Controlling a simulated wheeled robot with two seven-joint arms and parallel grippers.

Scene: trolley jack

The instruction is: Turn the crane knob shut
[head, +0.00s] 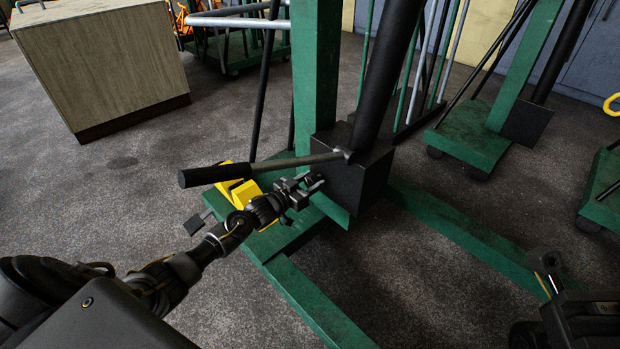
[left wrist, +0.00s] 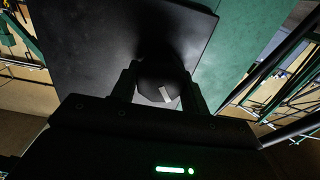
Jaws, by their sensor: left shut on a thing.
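The crane has a green frame (head: 317,60) and a black pump block (head: 368,185) low on its post. The knob (head: 317,180) is a small dark piece on the block's left side, mostly hidden by the jaws in the head view. My left gripper (head: 308,186) reaches it from the lower left and is shut on it. In the left wrist view the dark round knob (left wrist: 158,92), with a pale mark on its face, sits between the two fingers (left wrist: 160,88). My right gripper (head: 548,283) shows in part at the lower right; its jaws are unclear.
A pump handle (head: 212,174) with a black grip sticks out left, just above my left gripper. Yellow parts (head: 240,190) lie behind my wrist. Green legs (head: 315,305) run along the floor. A wooden cabinet (head: 105,70) stands at the back left; floor between is clear.

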